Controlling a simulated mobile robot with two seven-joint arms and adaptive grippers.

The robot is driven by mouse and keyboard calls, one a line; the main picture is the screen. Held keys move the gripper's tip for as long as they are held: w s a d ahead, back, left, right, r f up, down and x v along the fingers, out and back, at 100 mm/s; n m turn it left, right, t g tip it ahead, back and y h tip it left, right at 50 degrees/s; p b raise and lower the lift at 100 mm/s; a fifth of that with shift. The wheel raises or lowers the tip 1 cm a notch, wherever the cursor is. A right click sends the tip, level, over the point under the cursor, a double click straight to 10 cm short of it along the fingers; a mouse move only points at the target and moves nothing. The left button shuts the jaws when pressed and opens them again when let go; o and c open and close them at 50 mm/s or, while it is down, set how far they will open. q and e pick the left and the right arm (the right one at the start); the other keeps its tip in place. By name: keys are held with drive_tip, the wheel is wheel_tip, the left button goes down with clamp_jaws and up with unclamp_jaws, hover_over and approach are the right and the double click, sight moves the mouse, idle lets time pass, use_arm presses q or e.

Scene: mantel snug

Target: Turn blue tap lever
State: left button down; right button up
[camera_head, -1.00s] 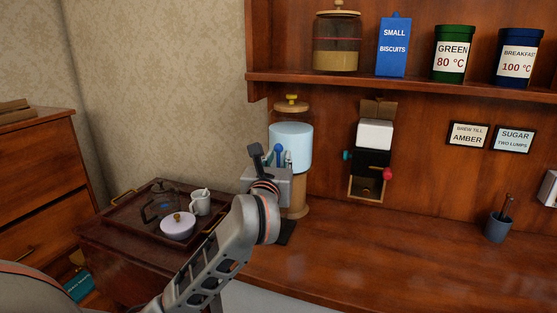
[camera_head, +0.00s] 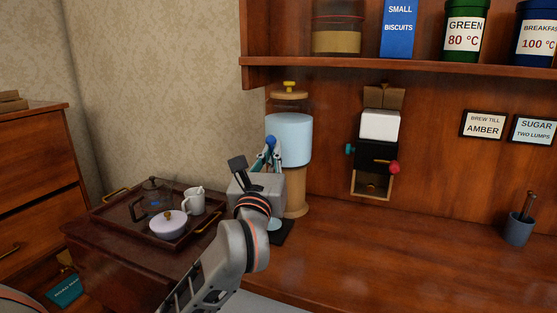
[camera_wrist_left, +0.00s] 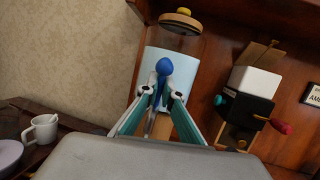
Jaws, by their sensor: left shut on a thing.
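The blue tap lever (camera_wrist_left: 164,68) has a rounded blue knob and stands at the front of a water dispenser. It also shows in the head view (camera_head: 270,141). The dispenser has a pale blue tank (camera_head: 290,137), a wooden lid with a yellow knob and a wooden stand (camera_head: 297,194). My left gripper (camera_wrist_left: 163,92) is shut on the lever, with one finger on each side just below the knob. In the head view the left gripper (camera_head: 267,158) is in front of the tank, and its wrist hides the tap's lower part. My right gripper is not in view.
A tray (camera_head: 128,228) on the left holds a glass teapot (camera_head: 152,200), a white mug (camera_head: 193,201) and a lilac lidded bowl (camera_head: 168,224). A black-and-white wall dispenser (camera_head: 378,140) with a red knob hangs to the right. The counter (camera_head: 400,255) has free room in front.

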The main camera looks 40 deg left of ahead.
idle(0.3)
use_arm(q)
drive_tip(key=c, duration=2.2)
unclamp_jaws()
drive_tip(key=shift+c, duration=0.2)
drive_tip(key=v, duration=0.7)
drive_tip(key=shift+s, duration=0.25)
drive_tip(key=shift+d+f, duration=0.1)
drive_tip(key=shift+d, duration=0.05)
